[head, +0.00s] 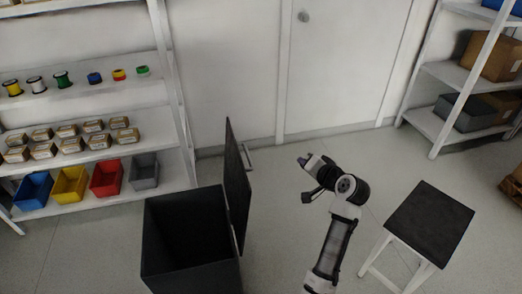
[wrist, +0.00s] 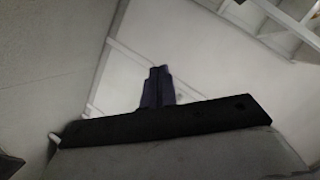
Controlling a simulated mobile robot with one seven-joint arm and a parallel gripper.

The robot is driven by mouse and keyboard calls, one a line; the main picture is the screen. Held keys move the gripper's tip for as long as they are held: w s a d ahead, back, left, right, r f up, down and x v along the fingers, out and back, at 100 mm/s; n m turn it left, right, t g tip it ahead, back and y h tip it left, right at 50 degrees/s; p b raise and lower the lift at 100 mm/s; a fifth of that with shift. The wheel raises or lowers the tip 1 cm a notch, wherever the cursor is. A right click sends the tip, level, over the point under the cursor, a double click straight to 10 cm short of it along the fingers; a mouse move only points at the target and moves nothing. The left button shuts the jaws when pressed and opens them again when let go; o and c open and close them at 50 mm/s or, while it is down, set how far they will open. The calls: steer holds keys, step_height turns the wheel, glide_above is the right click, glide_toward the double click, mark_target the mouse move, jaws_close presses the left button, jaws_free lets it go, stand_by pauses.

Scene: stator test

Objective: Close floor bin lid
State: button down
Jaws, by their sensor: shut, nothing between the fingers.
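The dark floor bin (head: 190,238) stands at the lower middle of the head view with its top open and its inside in shadow. Its dark lid (head: 237,178) stands roughly upright along the bin's right side, seen nearly edge-on. A grey handle (head: 247,158) sticks out from the lid's right face. My gripper (head: 302,160) is to the right of the lid, apart from it, at about the handle's height in the picture. It is shut and empty. Its closed fingers also show in the wrist view (wrist: 158,72), where I cannot make out the lid.
A black-topped stool (head: 430,222) stands right of my arm. A shelf with coloured bins, boxes and spools (head: 85,110) is at the left, and another shelf with boxes (head: 462,85) is at the right. A white door (head: 345,65) is behind. Floor between lid and stool is otherwise clear.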

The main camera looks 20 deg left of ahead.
steer(key=s+f+m+g+y, duration=0.4)
steer(key=g+y, duration=0.1)
steer(key=y, duration=0.5)
steer(key=a+r+p, duration=0.4)
steer(key=a+p, duration=0.1)
steer(key=a, duration=0.8)
steer(key=shift+p, duration=0.35)
steer(key=shift+a, duration=0.1)
